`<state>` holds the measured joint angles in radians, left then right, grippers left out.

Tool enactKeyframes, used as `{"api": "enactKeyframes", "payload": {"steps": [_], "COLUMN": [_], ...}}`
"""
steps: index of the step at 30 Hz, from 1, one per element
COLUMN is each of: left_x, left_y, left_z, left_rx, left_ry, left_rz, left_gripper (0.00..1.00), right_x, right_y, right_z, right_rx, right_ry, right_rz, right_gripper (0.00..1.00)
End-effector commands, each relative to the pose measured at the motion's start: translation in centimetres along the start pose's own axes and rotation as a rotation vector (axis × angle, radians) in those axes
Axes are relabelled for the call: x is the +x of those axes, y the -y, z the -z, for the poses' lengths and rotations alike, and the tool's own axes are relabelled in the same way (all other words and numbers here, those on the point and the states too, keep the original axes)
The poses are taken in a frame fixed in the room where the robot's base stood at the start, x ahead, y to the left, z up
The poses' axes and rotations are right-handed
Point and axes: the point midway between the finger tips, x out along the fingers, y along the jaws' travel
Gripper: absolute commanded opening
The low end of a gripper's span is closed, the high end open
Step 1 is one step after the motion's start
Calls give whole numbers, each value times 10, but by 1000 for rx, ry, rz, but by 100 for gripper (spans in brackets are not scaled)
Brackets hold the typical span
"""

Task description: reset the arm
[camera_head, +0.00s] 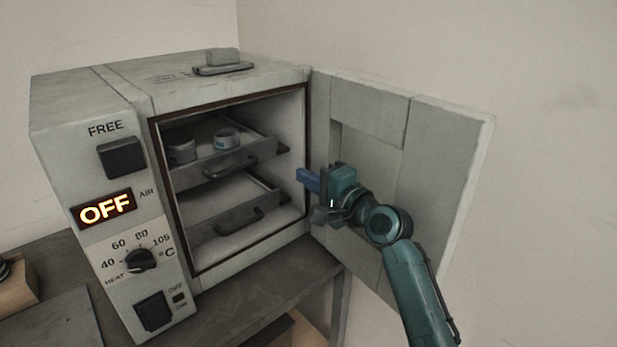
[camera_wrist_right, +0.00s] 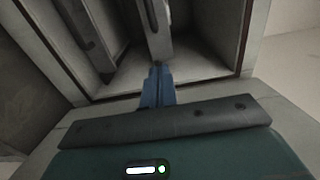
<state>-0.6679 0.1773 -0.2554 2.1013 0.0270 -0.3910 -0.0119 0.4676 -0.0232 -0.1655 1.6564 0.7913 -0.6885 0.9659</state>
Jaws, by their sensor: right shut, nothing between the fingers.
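My right arm comes in from the lower right in the head view. Its gripper (camera_head: 309,181) is shut and empty, with blue fingers pointing left in front of the oven's open doorway, beside the open door (camera_head: 440,165). In the right wrist view the blue fingers (camera_wrist_right: 157,86) are together, pointing at the oven's inside. The drying oven (camera_head: 190,80) has its door swung wide to the right. My left gripper is not in view.
Two shelf trays with dark handles (camera_head: 245,165) (camera_head: 243,222) sit inside the oven; the upper one holds two small grey containers (camera_head: 227,138). The panel display (camera_head: 105,207) reads OFF. A dark bench (camera_head: 265,295) supports the oven. A wall stands behind.

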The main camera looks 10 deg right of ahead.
Motion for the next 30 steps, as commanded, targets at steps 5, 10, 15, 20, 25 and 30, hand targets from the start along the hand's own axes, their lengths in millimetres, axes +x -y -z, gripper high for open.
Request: {"api": "enactKeyframes", "payload": {"steps": [5,10,15,20,25,30], "left_x": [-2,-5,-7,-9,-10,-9], "left_y": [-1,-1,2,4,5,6], "left_z": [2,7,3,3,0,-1], "left_rx": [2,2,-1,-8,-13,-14], "left_ry": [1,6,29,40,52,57], "left_rz": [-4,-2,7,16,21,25], "left_gripper": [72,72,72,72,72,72], "right_x": [-20,-77,-158,-235,-289,-308], "right_y": [-40,-134,-215,-260,-279,-283], "right_z": [0,-12,-41,-77,-107,-119], "right_rx": [-86,-373,-730,-1047,-1276,-1366], "right_ry": [-38,-96,-70,35,150,200], "right_rz": [-65,-244,-447,-598,-677,-697], "right_gripper": [0,0,0,0,0,0]}}
